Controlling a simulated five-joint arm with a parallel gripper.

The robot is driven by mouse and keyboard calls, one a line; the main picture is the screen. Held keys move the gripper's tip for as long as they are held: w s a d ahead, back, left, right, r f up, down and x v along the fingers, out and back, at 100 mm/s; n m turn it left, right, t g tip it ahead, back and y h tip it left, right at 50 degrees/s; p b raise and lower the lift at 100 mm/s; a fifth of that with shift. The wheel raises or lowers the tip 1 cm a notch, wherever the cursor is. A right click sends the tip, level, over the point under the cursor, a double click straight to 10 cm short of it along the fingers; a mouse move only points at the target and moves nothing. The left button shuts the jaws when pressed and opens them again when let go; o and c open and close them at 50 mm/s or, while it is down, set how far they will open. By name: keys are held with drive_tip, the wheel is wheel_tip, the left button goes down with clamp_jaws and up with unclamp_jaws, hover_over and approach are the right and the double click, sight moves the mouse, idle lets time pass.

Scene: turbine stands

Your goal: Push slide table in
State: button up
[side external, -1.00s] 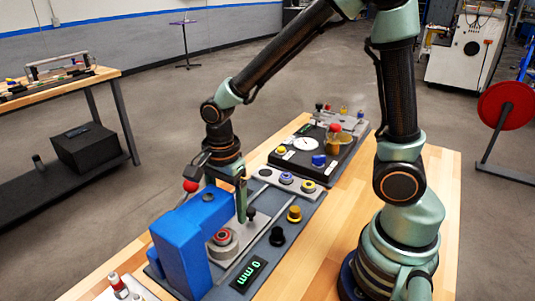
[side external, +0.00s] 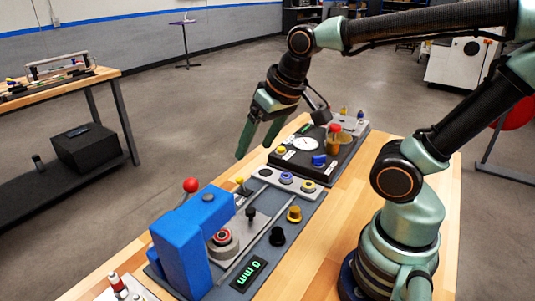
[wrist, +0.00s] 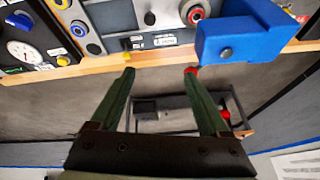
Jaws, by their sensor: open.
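The slide table is a grey plate (side external: 257,226) on a dark base, with a red-ringed round part (side external: 222,237) and a small black knob (side external: 251,213) on it. A blue block (side external: 181,258) stands over its left side. The green display (side external: 248,274) on the base reads 0 mm. A red ball knob (side external: 190,185) stands behind the blue block. My gripper (side external: 254,153) is open and empty, raised beyond the bench's far edge, apart from the slide table. In the wrist view, its fingertips (wrist: 160,71) are spread, the right one overlapping the red ball.
A strip of coloured buttons (side external: 286,179) and a black panel with a white dial (side external: 306,144) lie beyond the slide table. Bare wood (side external: 345,205) runs along the right.

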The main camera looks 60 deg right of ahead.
drive_tip(key=shift+s+d+r+n, duration=0.25)
drive_tip(key=shift+r+n, duration=0.15)
drive_tip(key=shift+n, duration=0.3)
drive_tip(key=shift+s+d+r+n+t, duration=0.15)
drive_tip(key=shift+n+t, duration=0.15)
drive_tip(key=shift+n, duration=0.1)
drive_tip(key=shift+c, duration=1.2)
drive_tip(key=m+g, duration=0.3)
drive_tip(key=g, duration=0.3)
approach(250, 209)
wheel_tip(250, 209, down, 9)
drive_tip(key=shift+s+r, duration=0.15)
drive_tip(key=shift+r, duration=0.05)
clamp_jaws()
